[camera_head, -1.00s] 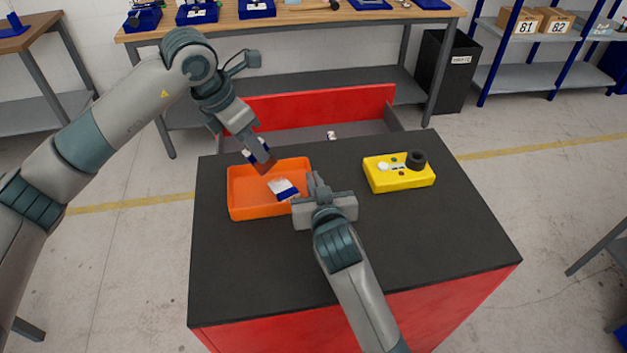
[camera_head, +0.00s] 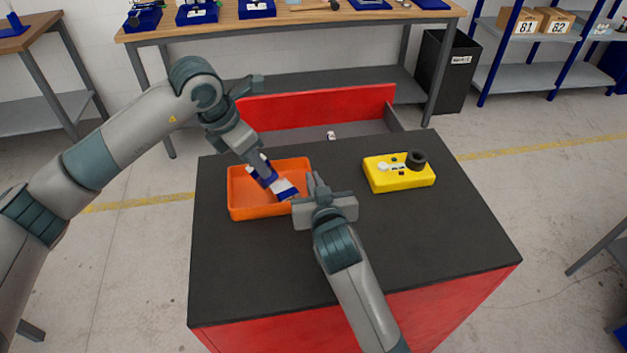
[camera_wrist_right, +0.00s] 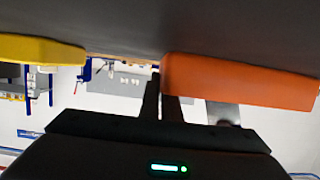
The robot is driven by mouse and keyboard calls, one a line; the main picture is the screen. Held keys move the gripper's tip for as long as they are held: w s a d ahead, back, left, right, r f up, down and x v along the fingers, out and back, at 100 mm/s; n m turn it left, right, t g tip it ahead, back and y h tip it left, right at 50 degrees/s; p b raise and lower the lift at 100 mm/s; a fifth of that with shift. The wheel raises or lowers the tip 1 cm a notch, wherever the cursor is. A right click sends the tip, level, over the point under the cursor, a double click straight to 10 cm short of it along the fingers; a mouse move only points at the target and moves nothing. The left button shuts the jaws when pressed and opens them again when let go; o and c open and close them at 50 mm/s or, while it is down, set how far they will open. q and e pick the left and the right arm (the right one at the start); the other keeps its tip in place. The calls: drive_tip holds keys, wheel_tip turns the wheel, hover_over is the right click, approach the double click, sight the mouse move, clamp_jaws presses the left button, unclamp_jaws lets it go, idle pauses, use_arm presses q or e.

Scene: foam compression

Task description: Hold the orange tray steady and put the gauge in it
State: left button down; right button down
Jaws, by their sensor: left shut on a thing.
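The orange tray (camera_head: 236,208) sits on the dark bench top, and its side also shows in the right wrist view (camera_wrist_right: 240,82). My left gripper (camera_head: 262,172) reaches down into the tray, shut on a blue-and-dark thing, apparently the gauge (camera_head: 265,180), partly hidden by the fingers. A blue-and-white piece (camera_head: 286,190) lies in the tray directly beside or under it; I cannot tell whether they touch. My right gripper (camera_head: 314,184) is at the tray's right wall.
A yellow block (camera_head: 400,180) with a black ring and small parts stands to the right. An open red drawer (camera_head: 320,103) is behind the top, with a small white item inside. The front of the dark top (camera_head: 270,270) is clear.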

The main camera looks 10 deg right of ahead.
use_arm(q)
drive_tip(key=c, duration=1.6)
unclamp_jaws()
drive_tip(key=shift+o, duration=0.2)
drive_tip(key=shift+r, duration=0.1)
drive_tip(key=v, duration=1.2)
use_arm(e)
drive_tip(key=c, duration=1.9)
unclamp_jaws()
drive_tip(key=shift+s, duration=0.15)
